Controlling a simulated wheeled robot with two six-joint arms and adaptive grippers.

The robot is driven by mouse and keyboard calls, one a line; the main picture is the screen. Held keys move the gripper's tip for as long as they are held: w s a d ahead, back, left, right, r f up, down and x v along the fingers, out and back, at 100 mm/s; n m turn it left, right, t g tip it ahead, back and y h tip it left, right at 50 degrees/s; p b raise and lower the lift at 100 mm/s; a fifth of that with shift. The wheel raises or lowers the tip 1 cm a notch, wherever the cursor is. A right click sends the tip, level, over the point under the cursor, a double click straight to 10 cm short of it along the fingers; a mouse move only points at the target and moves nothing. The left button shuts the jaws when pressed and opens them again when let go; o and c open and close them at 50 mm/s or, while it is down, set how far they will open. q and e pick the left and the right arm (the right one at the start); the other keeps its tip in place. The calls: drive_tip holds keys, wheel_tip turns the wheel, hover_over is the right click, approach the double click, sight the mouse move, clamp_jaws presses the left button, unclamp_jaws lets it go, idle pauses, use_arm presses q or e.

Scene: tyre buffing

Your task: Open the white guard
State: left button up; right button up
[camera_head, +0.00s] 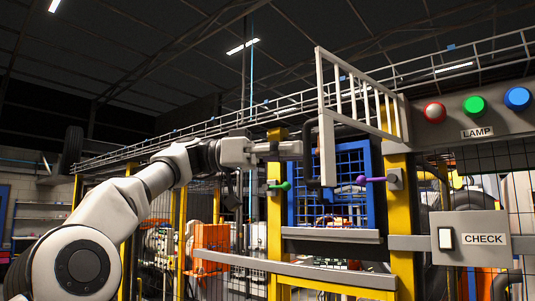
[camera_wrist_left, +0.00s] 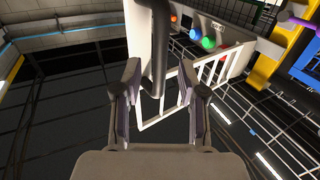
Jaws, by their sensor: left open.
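The white guard (camera_head: 356,98) is a pale frame with bars, high on the yellow-posted cell in the head view, reaching out to the left of the lamp panel. It also shows in the left wrist view (camera_wrist_left: 210,68). A dark upright handle (camera_head: 310,155) sits on its pale near post. In the left wrist view the handle (camera_wrist_left: 158,45) runs down between my fingers. My left gripper (camera_head: 294,150) is open at this handle, and its fingers (camera_wrist_left: 160,80) stand either side, with a gap on the right. I cannot tell whether the left finger touches. My right gripper is out of view.
A blue mesh frame (camera_head: 348,165) stands behind the handle. A green knob (camera_head: 280,186) and a purple knob (camera_head: 370,181) stick out below. The panel with red, green and blue lamps (camera_head: 473,106) and a CHECK switch box (camera_head: 471,238) are at right. A grey rail (camera_head: 300,270) crosses below.

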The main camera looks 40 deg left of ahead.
use_arm(q)
drive_tip(key=v, duration=0.8)
drive_tip(key=shift+a, duration=0.35)
drive_tip(key=shift+d, duration=0.1)
